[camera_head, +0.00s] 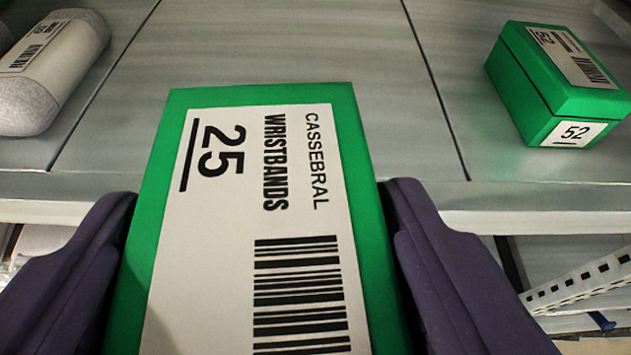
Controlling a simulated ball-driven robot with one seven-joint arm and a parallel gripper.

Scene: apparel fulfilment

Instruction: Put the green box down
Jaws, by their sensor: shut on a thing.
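A green box (345,120) with a large white label reading "CASSEBRAL WRISTBANDS 25" and a barcode fills the lower middle of the view. My gripper (255,245) is shut on it, with one purple finger against each side. The far end of the box reaches over the front edge of a grey metal shelf (290,45). Whether the box touches the shelf cannot be told. The box's underside and near end are hidden.
Another green box (515,85), labelled 52, stands on the shelf at the right. A grey rounded package (70,65) lies at the left. The shelf between them, beyond the held box, is clear. A lower shelf level (565,260) shows at bottom right.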

